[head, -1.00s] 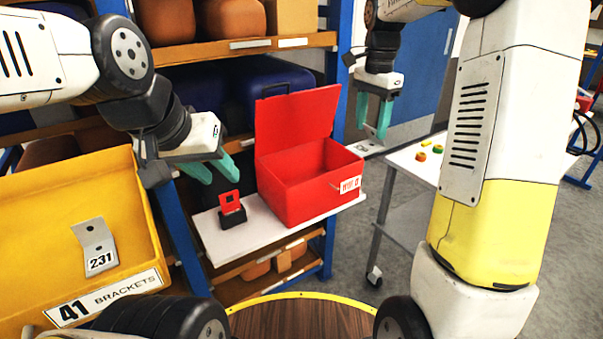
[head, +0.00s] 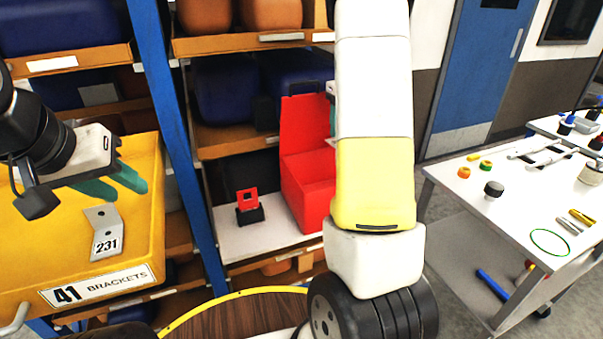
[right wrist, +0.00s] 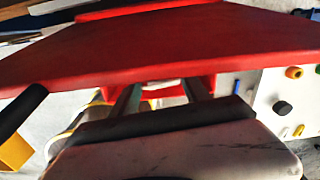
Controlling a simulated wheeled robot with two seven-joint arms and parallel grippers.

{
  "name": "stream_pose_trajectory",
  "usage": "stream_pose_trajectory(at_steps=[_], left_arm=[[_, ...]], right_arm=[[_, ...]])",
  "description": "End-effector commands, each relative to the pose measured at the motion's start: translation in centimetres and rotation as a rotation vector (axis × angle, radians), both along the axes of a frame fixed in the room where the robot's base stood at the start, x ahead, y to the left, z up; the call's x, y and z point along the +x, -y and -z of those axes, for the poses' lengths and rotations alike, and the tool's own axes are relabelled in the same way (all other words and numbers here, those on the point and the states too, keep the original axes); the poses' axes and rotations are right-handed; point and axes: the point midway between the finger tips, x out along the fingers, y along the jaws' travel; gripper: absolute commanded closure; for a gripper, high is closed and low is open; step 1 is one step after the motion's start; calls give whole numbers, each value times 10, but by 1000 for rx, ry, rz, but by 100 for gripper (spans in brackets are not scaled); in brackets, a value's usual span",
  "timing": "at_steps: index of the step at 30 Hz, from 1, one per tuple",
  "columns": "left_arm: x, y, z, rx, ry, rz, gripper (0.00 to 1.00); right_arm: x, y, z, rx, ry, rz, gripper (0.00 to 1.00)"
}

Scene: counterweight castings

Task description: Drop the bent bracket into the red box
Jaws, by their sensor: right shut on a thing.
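The bent bracket (head: 104,229), a grey metal piece marked 231, lies in the yellow bin (head: 150,262) labelled 41 BRACKETS. My left gripper (head: 118,184) is open and empty, above the bracket and apart from it. The red box (head: 305,190) stands with its lid (head: 302,122) raised; my right arm hides its right part. My right gripper, mostly hidden in the head view, shows a sliver of teal finger (head: 332,122) by the lid's right edge. In the right wrist view the lid (right wrist: 140,50) crosses before the gripper (right wrist: 160,92). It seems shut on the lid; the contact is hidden.
A small red part in a black holder (head: 248,205) stands on the white shelf (head: 235,240) left of the box. A blue post (head: 170,130) rises between bin and shelf. A white table (head: 500,205) with several small items is at right.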

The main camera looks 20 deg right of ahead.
Motion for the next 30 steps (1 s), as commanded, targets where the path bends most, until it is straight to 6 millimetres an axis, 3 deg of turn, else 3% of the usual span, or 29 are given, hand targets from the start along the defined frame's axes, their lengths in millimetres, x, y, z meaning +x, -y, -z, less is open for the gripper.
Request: stream_pose_trajectory(at_steps=[15, 27, 28, 30], left_arm=[[0, 0, 0, 0, 0, 0, 64], [0, 0, 0, 0, 0, 0, 64], [0, 0, 0, 0, 0, 0, 64], [0, 0, 0, 0, 0, 0, 64]], right_arm=[[0, 1, 52, 1, -1, 7, 100], [0, 1, 59, 0, 1, 6, 100], [0, 1, 59, 0, 1, 6, 44], [0, 1, 59, 0, 0, 6, 30]])
